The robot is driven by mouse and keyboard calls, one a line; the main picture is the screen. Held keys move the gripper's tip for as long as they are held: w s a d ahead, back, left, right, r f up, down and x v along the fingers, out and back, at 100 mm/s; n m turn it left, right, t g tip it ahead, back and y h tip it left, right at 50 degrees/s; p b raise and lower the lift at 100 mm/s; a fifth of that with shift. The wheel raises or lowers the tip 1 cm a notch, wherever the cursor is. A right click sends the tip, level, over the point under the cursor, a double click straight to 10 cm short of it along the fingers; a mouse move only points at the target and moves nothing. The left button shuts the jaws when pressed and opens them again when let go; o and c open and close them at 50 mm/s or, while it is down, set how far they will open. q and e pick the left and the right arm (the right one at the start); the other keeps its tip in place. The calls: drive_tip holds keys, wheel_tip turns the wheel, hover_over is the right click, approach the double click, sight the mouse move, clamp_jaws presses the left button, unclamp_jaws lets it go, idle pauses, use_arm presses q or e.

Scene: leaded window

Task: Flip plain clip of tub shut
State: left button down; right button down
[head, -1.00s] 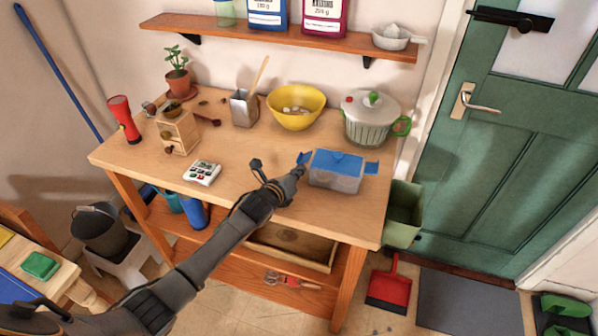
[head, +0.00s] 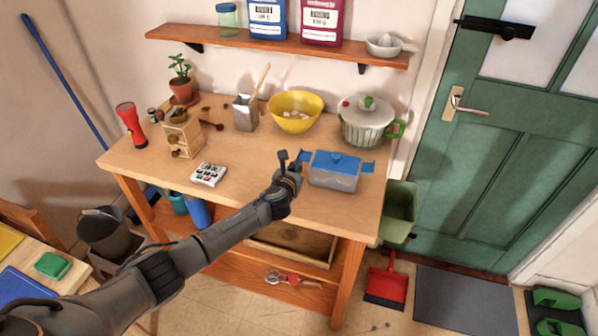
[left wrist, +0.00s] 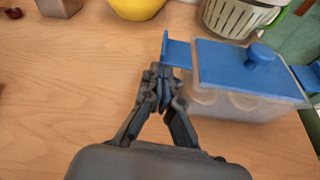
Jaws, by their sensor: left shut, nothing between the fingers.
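The tub (head: 334,180) is a clear box with a blue lid (head: 336,160) and a round knob, standing on the workbench. Blue clips stick out at both ends: the left clip (head: 305,157) and the right clip (head: 368,167). In the left wrist view the left clip (left wrist: 177,49) stands out from the lid's edge, and the right clip (left wrist: 306,76) also sticks outward. Which clip is plain I cannot tell. My left gripper (head: 290,165) is shut and empty at the tub's left end; its fingertips (left wrist: 160,72) are just below the left clip, and contact is unclear. My right gripper is not in view.
Behind the tub are a yellow bowl (head: 295,110) and a lidded white-green pot (head: 366,122). A calculator-like device (head: 208,174) lies left of my gripper. A green bin (head: 399,210) hangs at the bench's right end. The bench front is largely clear.

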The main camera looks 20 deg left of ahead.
use_arm(q)
drive_tip(key=shift+w+r+m+p, duration=0.1)
drive_tip(key=shift+w+m+p, duration=0.05)
drive_tip(key=shift+m+p, duration=0.2)
drive_tip(key=shift+s, duration=0.2)
drive_tip(key=shift+w+r, duration=0.1)
drive_tip(key=shift+r, duration=0.1)
drive_tip(key=shift+r+p, duration=0.65)
drive_tip(key=shift+p, duration=0.2)
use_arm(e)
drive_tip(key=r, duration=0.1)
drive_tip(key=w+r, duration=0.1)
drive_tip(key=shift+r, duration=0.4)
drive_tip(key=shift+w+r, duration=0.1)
